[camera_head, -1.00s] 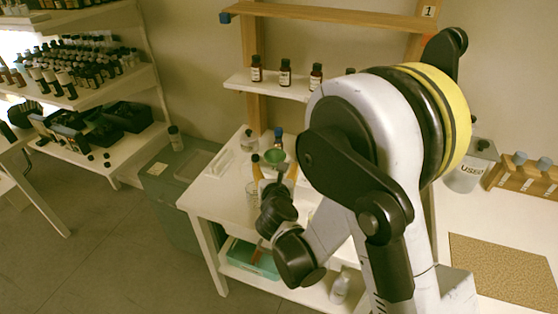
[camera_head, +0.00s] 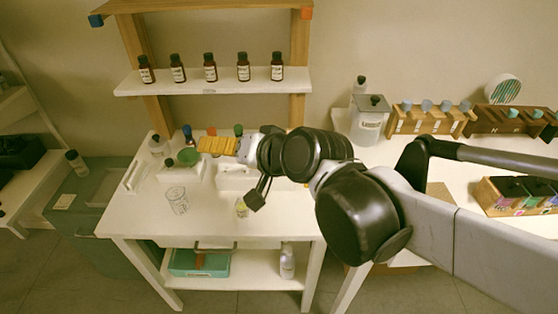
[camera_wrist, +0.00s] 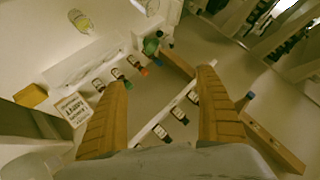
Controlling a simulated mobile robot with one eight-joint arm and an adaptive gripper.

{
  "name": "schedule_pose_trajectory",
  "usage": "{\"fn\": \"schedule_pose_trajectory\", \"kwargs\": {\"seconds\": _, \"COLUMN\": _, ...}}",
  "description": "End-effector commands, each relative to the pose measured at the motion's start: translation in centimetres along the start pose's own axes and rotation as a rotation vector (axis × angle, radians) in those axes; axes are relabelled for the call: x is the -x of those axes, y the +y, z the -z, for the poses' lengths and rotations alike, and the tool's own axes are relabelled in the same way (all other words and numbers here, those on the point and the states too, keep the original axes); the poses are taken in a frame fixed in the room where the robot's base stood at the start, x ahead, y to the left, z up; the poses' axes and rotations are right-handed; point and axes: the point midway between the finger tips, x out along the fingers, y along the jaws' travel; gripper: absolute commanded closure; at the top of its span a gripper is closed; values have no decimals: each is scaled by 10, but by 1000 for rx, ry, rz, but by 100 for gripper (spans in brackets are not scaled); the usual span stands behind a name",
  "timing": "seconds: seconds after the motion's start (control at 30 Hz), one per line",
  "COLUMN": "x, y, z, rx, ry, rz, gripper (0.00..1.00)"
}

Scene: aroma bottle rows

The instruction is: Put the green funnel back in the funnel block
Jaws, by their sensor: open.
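The green funnel (camera_head: 190,155) shows in the head view as a green disc, wide mouth up, at a low white block (camera_head: 190,174) on the white table's left part. I cannot tell from here how deep its stem sits, as the stem is hidden. My gripper (camera_head: 202,145) is to the right of the funnel, its yellow fingers pointing left, apart from it as far as I can see. In the wrist view the two tan fingers (camera_wrist: 162,76) are spread wide, with nothing held between them.
A glass beaker (camera_head: 177,201) and a small vial with yellow contents (camera_head: 242,208) stand near the table front. Behind, a wall shelf (camera_head: 200,84) holds several brown bottles. A second counter with racks and a grey canister (camera_head: 369,122) lies right. The table's front middle is clear.

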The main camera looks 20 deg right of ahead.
Motion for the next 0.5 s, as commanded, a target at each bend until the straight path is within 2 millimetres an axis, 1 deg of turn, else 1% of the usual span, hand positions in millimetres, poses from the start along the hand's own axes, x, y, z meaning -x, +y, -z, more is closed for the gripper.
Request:
{"fn": "schedule_pose_trajectory", "kwargs": {"seconds": 0.03, "x": 19, "y": 28, "z": -13, "rx": 108, "ry": -40, "rz": -91, "gripper": 17}}
{"fn": "schedule_pose_trajectory", "kwargs": {"seconds": 0.07, "x": 29, "y": 45, "z": -20, "rx": 175, "ry": -68, "rz": -146, "gripper": 17}}
{"fn": "schedule_pose_trajectory", "kwargs": {"seconds": 0.1, "x": 43, "y": 65, "z": -28, "rx": 250, "ry": -106, "rz": -214, "gripper": 17}}
{"fn": "schedule_pose_trajectory", "kwargs": {"seconds": 0.2, "x": 72, "y": 105, "z": -43, "rx": 386, "ry": -183, "rz": -346, "gripper": 17}}
{"fn": "schedule_pose_trajectory", "kwargs": {"seconds": 0.3, "x": 90, "y": 127, "z": -50, "rx": 455, "ry": -231, "rz": -420, "gripper": 17}}
{"fn": "schedule_pose_trajectory", "kwargs": {"seconds": 0.33, "x": 93, "y": 130, "z": -51, "rx": 465, "ry": -238, "rz": -431, "gripper": 17}}
{"fn": "schedule_pose_trajectory", "kwargs": {"seconds": 0.4, "x": 96, "y": 134, "z": -52, "rx": 478, "ry": -248, "rz": -446, "gripper": 17}}
{"fn": "schedule_pose_trajectory", "kwargs": {"seconds": 0.5, "x": 96, "y": 134, "z": -52, "rx": 479, "ry": -248, "rz": -446, "gripper": 17}}
